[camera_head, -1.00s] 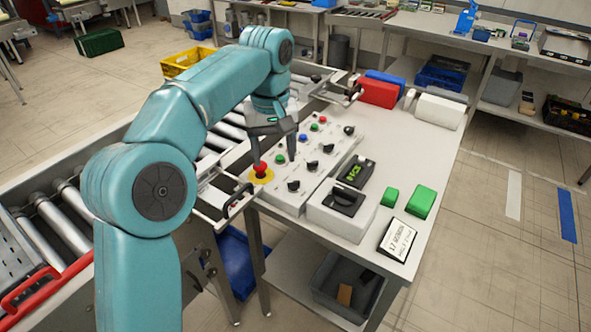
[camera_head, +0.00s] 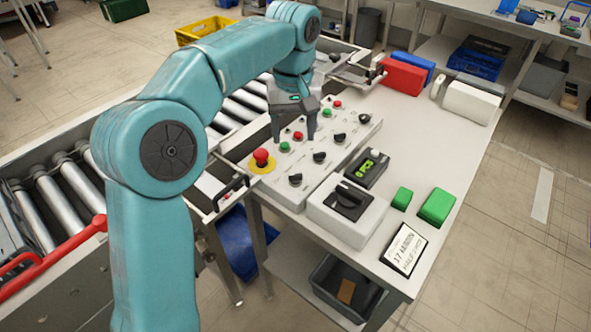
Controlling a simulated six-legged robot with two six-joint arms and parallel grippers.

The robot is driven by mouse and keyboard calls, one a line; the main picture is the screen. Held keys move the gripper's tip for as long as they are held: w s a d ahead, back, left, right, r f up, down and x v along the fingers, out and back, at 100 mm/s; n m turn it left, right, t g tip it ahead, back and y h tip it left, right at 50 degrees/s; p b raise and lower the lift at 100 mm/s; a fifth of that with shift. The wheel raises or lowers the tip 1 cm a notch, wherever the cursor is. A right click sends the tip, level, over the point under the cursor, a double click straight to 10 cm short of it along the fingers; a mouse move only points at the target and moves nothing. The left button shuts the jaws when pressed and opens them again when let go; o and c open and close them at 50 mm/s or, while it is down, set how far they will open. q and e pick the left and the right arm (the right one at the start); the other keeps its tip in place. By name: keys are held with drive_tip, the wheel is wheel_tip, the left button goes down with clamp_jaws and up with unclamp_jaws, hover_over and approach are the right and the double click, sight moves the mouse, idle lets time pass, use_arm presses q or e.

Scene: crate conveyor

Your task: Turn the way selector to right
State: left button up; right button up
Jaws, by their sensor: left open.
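The white control panel (camera_head: 312,190) on the table carries a row of black rotary knobs: a near one (camera_head: 296,180), two middle ones (camera_head: 320,157) (camera_head: 339,138) and a far one (camera_head: 365,118). I cannot read the labels, so I cannot tell which is the way selector. A larger black rotary switch (camera_head: 348,201) sits on a separate white box. My left gripper (camera_head: 294,140) points down over the panel's button row with its fingers apart and empty. A red button shows between the fingertips, and the knobs lie to their right. My right gripper is not in view.
A red emergency button (camera_head: 261,157) on a yellow base stands at the panel's near left corner. Green blocks (camera_head: 437,206), a label display (camera_head: 404,248) and a small green-lit display (camera_head: 367,167) lie to the right. A roller conveyor (camera_head: 85,195) runs along the left.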

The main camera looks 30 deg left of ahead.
sight(295, 175)
use_arm(q)
drive_tip(key=f, duration=0.6)
drive_tip(key=f+b, duration=0.1)
drive_tip(key=f, duration=0.5)
drive_tip(key=shift+w+d, duration=0.2)
drive_tip(key=shift+s+a, duration=0.1)
drive_tip(key=shift+s, duration=0.05)
drive_tip(key=c, duration=1)
